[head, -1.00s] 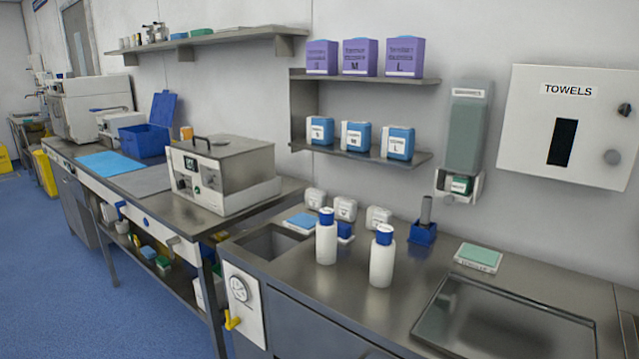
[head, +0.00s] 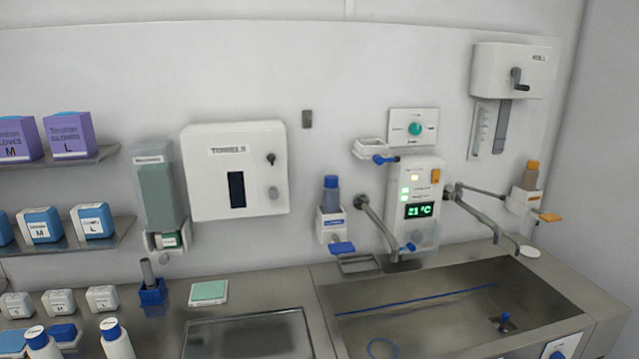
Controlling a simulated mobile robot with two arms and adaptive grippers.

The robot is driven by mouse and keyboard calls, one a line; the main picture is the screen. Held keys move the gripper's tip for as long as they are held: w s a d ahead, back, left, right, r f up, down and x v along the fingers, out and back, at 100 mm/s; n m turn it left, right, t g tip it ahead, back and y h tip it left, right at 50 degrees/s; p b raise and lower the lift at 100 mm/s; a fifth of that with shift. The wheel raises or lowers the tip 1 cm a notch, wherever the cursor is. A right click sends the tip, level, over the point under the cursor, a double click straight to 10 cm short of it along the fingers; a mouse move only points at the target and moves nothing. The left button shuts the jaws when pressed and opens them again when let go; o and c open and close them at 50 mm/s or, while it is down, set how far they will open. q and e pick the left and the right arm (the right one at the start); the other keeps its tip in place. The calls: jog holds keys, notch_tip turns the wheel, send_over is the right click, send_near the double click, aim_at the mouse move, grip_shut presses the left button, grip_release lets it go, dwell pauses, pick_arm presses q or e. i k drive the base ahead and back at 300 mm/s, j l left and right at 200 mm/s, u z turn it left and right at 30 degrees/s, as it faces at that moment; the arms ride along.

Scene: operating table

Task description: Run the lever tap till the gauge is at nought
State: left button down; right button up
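No dial gauge is in the head view now. The round dial with a yellow lever tap below it, on the counter front a second ago, is out of frame. At the sink (head: 425,328), a white wall panel (head: 427,175) has a green display reading 21 °C. I cannot tell which of these is a tap. Neither of my grippers is in view.
A towel dispenser (head: 213,185) and a soap dispenser (head: 156,195) hang on the wall. White bottles with blue caps (head: 115,341) stand at the lower left. A roll holder (head: 508,70) hangs at the upper right. A recessed tray (head: 250,338) lies left of the sink.

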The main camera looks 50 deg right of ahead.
aim_at(458, 186)
jog(key=z, duration=1.75)
